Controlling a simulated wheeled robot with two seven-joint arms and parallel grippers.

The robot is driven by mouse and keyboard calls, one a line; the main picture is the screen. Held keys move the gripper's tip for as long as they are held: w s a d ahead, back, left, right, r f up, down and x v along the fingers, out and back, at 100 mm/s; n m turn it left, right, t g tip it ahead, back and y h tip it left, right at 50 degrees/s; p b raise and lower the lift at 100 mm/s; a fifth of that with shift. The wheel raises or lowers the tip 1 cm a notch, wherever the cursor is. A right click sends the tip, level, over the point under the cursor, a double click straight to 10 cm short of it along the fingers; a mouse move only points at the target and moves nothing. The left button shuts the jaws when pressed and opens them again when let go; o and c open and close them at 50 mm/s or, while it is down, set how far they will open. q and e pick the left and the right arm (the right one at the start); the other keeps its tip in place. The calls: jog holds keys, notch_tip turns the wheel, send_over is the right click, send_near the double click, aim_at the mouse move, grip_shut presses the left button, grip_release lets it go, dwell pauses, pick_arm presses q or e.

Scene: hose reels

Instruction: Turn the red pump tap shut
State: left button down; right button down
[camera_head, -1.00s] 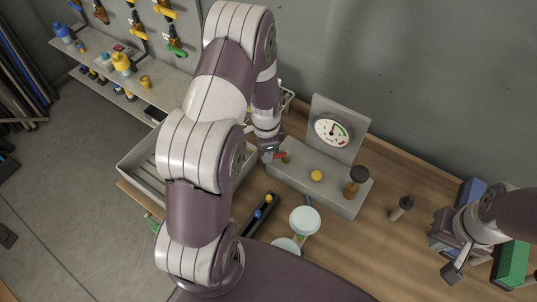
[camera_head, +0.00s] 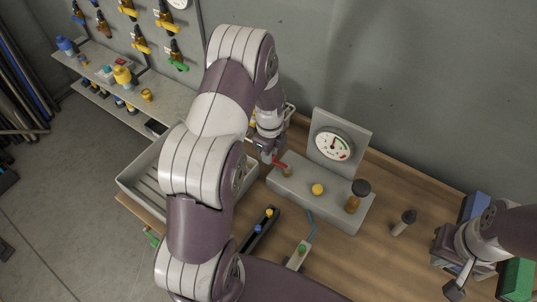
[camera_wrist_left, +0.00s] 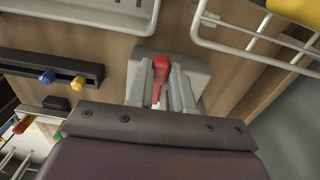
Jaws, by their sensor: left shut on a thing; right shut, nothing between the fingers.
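The red pump tap (camera_head: 280,163) sits at the left end of the grey pump block (camera_head: 338,211), below the round gauge (camera_head: 333,143). My left gripper (camera_head: 272,158) is at the tap, reaching down from the left. In the left wrist view the red handle (camera_wrist_left: 160,69) lies between the two grey fingers (camera_wrist_left: 162,92), which are closed on it. The tap's base is mostly hidden by the fingers and the handle. My right gripper (camera_head: 454,289) is shut and empty at the lower right, far from the tap.
The block also carries a yellow knob (camera_head: 317,189) and a dark-topped brass knob (camera_head: 359,190). A grey tray (camera_head: 137,181) lies to the left, and a black strip with coloured knobs (camera_head: 258,232) in front. A dark-topped peg (camera_head: 405,222) stands to the right.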

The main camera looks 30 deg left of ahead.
pick_arm(q)
jog(key=shift+w+a+r, duration=0.1)
jog(key=shift+w+r, duration=0.1)
jog(key=shift+w, duration=0.2)
jog(key=c, duration=1)
grip_release()
jog(key=shift+m, duration=0.3)
jog(key=shift+s, duration=0.15)
notch_tip(320, 180, up, 13)
jog(key=b, duration=0.2)
jog(key=shift+f+b, duration=0.2)
jog(key=shift+b, duration=0.15)
